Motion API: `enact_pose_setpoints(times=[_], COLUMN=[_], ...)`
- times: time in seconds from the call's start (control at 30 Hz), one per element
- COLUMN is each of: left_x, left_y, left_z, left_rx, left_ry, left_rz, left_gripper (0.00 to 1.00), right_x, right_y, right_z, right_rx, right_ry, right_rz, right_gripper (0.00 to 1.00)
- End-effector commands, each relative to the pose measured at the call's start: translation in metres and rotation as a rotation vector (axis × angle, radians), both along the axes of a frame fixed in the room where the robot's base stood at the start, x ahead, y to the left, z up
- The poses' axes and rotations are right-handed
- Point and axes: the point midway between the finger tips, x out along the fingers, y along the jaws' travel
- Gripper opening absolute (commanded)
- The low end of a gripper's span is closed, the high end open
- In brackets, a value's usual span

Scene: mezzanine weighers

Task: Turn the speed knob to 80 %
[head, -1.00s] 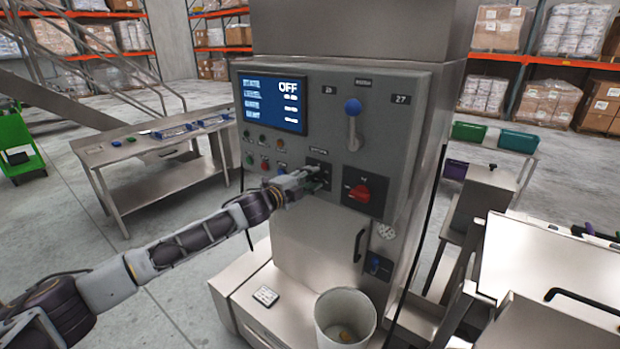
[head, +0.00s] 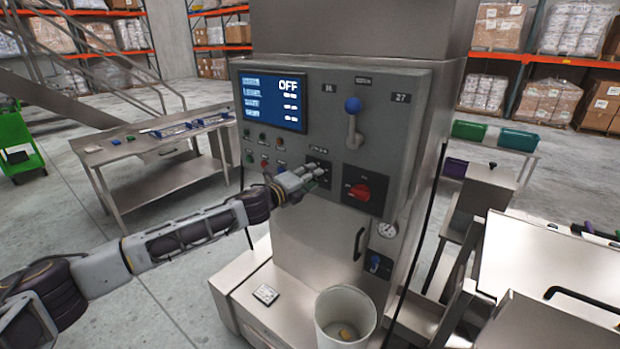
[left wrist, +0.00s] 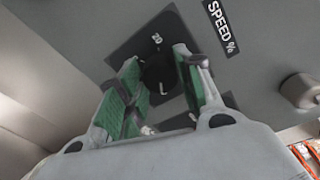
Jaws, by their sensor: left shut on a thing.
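The speed knob (left wrist: 158,72) is a black round knob on a dark plate under the label "SPEED %" in the left wrist view. In the head view my left gripper (head: 314,178) reaches the panel from the left and hides most of the knob. The display (head: 274,101) reads OFF in its top line. My right gripper is not in view.
A red rotary switch (head: 360,191) sits right of the gripper, with a blue-knobbed lever (head: 353,115) above it. Small coloured buttons (head: 264,150) lie to the left. A white bucket (head: 345,318) stands below the panel.

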Motion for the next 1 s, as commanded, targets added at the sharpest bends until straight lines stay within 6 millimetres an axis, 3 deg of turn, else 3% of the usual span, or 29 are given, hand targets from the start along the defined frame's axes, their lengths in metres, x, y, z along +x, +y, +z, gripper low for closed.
enact_pose_setpoints(times=[0.2, 0.23, 0.4, 1.0], left_x=[-0.0001, -0.0001, -0.0001, -0.0066], left_y=[0.0005, 0.0004, 0.0002, 0.0052], left_z=[-0.0026, -0.0025, -0.0018, 0.0004], left_rx=[0.003, 0.003, 0.001, -0.001], left_ry=[0.002, 0.002, 0.002, 0.001], left_rz=[0.001, 0.0, 0.0, -0.001], left_gripper=[0.12, 0.37, 0.57, 0.57], right_x=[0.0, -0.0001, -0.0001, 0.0], right_y=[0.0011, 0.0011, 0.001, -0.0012], right_z=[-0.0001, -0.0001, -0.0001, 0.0], right_rx=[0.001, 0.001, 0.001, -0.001], right_ry=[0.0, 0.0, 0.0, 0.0], right_rz=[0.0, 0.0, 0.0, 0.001], right_gripper=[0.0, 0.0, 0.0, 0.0])
